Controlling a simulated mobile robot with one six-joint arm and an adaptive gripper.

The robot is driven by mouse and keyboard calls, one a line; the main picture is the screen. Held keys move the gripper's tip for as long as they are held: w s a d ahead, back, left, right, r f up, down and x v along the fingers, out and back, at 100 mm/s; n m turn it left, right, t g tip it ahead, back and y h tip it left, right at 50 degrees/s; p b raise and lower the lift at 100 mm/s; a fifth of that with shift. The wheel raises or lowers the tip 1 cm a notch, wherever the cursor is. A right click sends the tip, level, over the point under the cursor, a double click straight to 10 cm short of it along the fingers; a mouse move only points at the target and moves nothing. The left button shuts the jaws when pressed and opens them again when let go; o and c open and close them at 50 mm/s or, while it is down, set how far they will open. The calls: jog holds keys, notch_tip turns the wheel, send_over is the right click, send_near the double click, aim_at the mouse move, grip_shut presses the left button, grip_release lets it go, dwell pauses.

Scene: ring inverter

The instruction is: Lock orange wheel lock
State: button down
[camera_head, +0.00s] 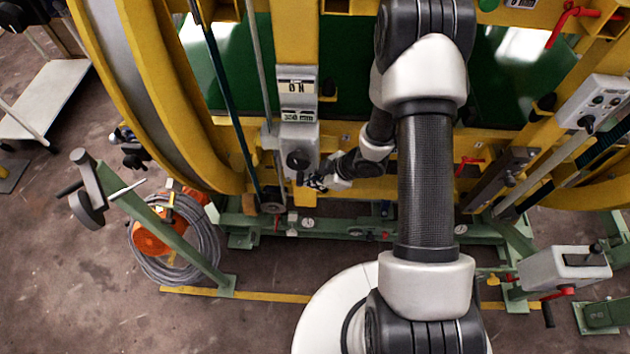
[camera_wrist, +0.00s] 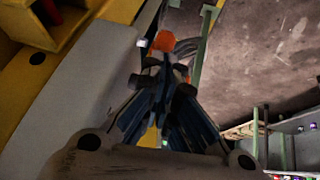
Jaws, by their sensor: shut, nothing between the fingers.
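My gripper (camera_head: 314,182) is shut and empty in the head view, beside the lower end of a grey box with a black knob (camera_head: 298,158) on the yellow frame. Whether it touches the box is not clear. In the wrist view my gripper (camera_wrist: 158,68) points toward an orange round thing (camera_wrist: 163,41), well beyond the fingertips. An orange round thing also shows in the head view (camera_head: 150,238), low at left, partly covered by a coil of grey cable (camera_head: 207,235). I cannot tell whether it is the orange wheel lock; no other clear orange wheel lock shows.
A yellow ring frame (camera_head: 165,95) curves along the left. A green post with a crank (camera_head: 150,210) stands before the cable coil. A green floor rail (camera_head: 345,233) runs below my gripper. Open floor (camera_head: 75,290) lies at lower left.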

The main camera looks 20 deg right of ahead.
jog(key=shift+f, duration=0.1)
jog(key=f+t+y+b, duration=0.1)
jog(key=y+b, duration=0.1)
jog(key=f+t+y+b, duration=0.1)
jog(key=f+y+b, duration=0.1)
jog(key=f+m+t+y+b, duration=0.1)
jog(key=y+b, duration=0.1)
jog(key=y, duration=0.1)
jog(key=shift+w+a+f, duration=0.1)
jog(key=shift+a+f, duration=0.1)
jog(key=shift+a, duration=0.05)
dwell(0.4)
jog(key=shift+a+f+b, duration=0.2)
jog(key=shift+b, duration=0.1)
dwell(0.6)
